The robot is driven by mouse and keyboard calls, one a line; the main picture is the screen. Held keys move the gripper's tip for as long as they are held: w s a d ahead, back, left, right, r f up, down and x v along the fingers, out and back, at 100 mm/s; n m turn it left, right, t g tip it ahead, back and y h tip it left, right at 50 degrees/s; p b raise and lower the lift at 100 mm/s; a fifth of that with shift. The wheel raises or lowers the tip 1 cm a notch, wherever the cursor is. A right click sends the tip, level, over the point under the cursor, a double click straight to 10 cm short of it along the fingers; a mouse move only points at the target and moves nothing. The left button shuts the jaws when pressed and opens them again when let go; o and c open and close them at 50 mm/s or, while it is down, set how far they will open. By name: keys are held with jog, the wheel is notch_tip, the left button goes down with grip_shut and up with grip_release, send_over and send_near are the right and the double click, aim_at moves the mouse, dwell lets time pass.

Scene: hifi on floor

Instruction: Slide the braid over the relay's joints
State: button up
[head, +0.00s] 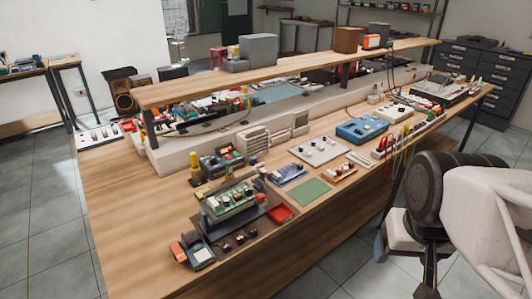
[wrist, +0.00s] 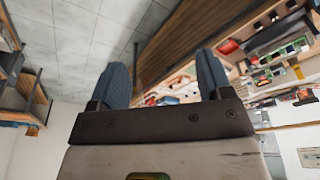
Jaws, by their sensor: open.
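A green circuit board (head: 232,197) with dark and pale upright parts stands in a dark holder near the bench's front left. A relay may be among its parts, but they are too small to tell. I cannot make out the braid in either view. In the head view my arm is at the right, off the bench's front edge and well away from the board, with one fingertip showing.
The wooden bench (head: 130,215) has a raised shelf (head: 290,68) along its back. A red tray (head: 281,213), a green mat (head: 310,192) and a blue case (head: 361,129) lie on it. Clutter fills its middle and right; the left end has bare wood.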

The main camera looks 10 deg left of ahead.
jog(key=w+a+r+n, duration=0.1)
jog(key=w+a+r, duration=0.1)
jog(key=w, duration=0.5)
jog(key=w+a+r+n, duration=0.1)
jog(key=w+a, duration=0.1)
jog(key=w, duration=0.4)
jog(key=n+g, duration=0.3)
jog(key=n, duration=0.4)
send_over(260, 164)
notch_tip(260, 164, down, 14)
jog(key=shift+a+f, duration=0.1)
jog(key=shift+f, duration=0.1)
jog(key=shift+f, duration=3.9)
